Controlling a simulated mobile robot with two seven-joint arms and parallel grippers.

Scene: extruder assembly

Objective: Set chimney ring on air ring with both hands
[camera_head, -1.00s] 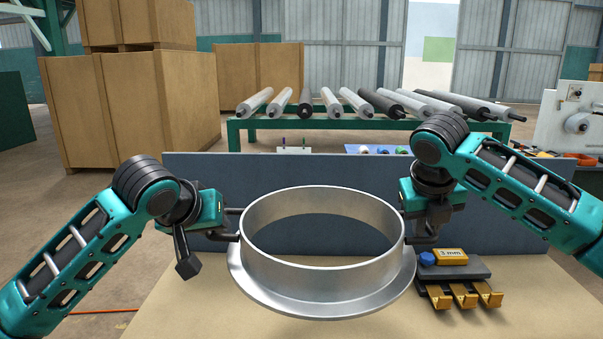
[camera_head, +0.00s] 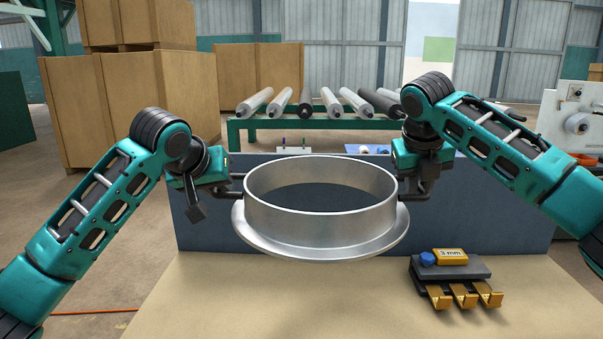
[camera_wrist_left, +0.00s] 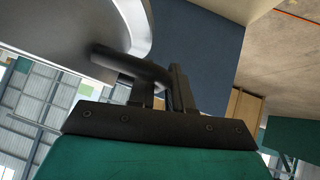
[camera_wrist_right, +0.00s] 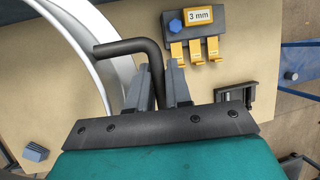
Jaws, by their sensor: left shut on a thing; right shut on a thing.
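The chimney ring (camera_head: 320,223) is a silver metal ring with a wide lower flange, held level above the table in the head view. My left gripper (camera_head: 234,187) is shut on the bent black handle (camera_wrist_left: 130,64) at the ring's left side. My right gripper (camera_head: 413,191) is shut on the bent black handle (camera_wrist_right: 128,47) at its right side. Part of the ring shows in the left wrist view (camera_wrist_left: 138,25) and in the right wrist view (camera_wrist_right: 100,60). I cannot make out an air ring in any view.
A grey block with a "3 mm" label (camera_head: 451,257) and gold hooks lies on the tan tabletop (camera_head: 300,300) at right. A dark blue-grey panel (camera_head: 500,220) stands behind the ring. A rack of rollers (camera_head: 330,103) and large cartons (camera_head: 140,105) are farther back.

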